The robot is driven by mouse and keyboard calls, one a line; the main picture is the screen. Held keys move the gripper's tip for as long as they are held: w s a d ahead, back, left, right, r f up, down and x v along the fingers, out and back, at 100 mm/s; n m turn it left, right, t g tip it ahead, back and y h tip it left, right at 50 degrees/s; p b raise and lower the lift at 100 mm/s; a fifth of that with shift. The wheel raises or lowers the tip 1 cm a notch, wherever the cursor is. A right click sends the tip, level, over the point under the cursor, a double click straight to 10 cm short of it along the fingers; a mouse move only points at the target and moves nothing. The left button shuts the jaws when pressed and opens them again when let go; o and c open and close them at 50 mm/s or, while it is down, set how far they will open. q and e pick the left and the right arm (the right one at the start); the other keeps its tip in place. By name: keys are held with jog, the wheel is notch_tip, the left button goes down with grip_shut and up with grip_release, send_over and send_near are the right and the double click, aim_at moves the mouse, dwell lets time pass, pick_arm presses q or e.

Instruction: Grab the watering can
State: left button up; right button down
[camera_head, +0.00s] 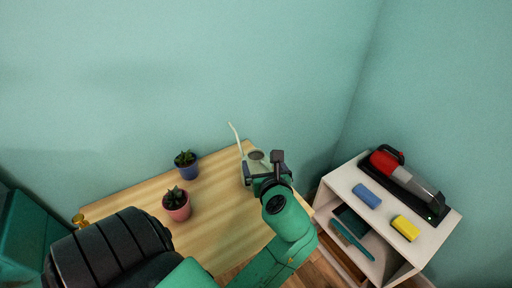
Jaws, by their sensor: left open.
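The watering can (248,153) is pale, with a thin spout rising up and to the left. It stands on the far right part of the wooden table (215,222). My left gripper (263,165) is open at the can, with its fingers toward the can's left and right sides. The gripper and wrist cover the can's near and lower part. I cannot tell whether the fingers touch it. My right gripper is not in view.
A small plant in a blue pot (187,171) and one in a pink pot (177,208) stand left of the can. A white shelf (398,240) at right holds a red handheld vacuum (385,163), a blue block (367,196) and a yellow block (405,228). Walls close the back.

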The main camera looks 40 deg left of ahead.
aim_at(254, 152)
pick_arm(q)
jog(key=b+x, duration=0.2)
jog(key=x, duration=0.1)
jog(key=b+x, duration=0.2)
jog(key=x, duration=0.1)
jog(key=shift+s+a+f+b, duration=0.2)
jog(key=shift+a+f+b, duration=0.1)
jog(key=shift+a+f, duration=0.05)
jog(key=shift+w+a, duration=0.2)
jog(key=shift+w, duration=0.05)
jog(key=shift+w+a+r, duration=0.1)
jog(key=shift+r, duration=0.05)
jog(key=c, duration=1.3)
grip_shut()
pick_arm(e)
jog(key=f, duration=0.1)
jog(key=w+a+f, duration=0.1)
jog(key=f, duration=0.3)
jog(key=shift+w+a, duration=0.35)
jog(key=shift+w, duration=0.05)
